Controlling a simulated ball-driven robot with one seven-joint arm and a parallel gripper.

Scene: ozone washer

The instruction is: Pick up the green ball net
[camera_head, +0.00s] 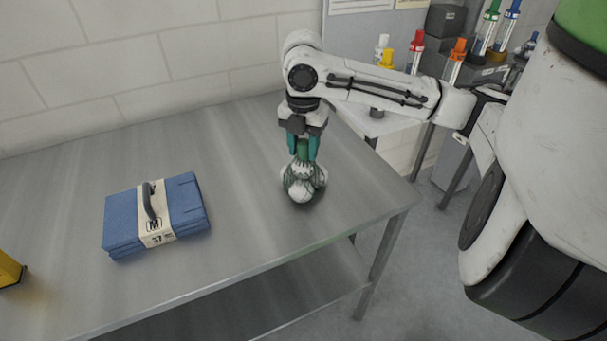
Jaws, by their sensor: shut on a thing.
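The green ball net (303,180) holds several white balls in green mesh, gathered into a green neck at the top. It is at the right part of the metal table, below my gripper (302,152). My gripper points straight down, its teal fingers shut on the net's neck. The net hangs upright under the fingers. A dark shadow lies close beneath it, and I cannot tell whether its bottom touches the table.
The metal table (232,240) has a lower shelf and a right front corner near the net. A folded blue bundle (183,203) with a pale band and grey handle lies to the left. A yellow object (9,270) is at the left edge. Colour-capped bottles (417,48) stand behind, right.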

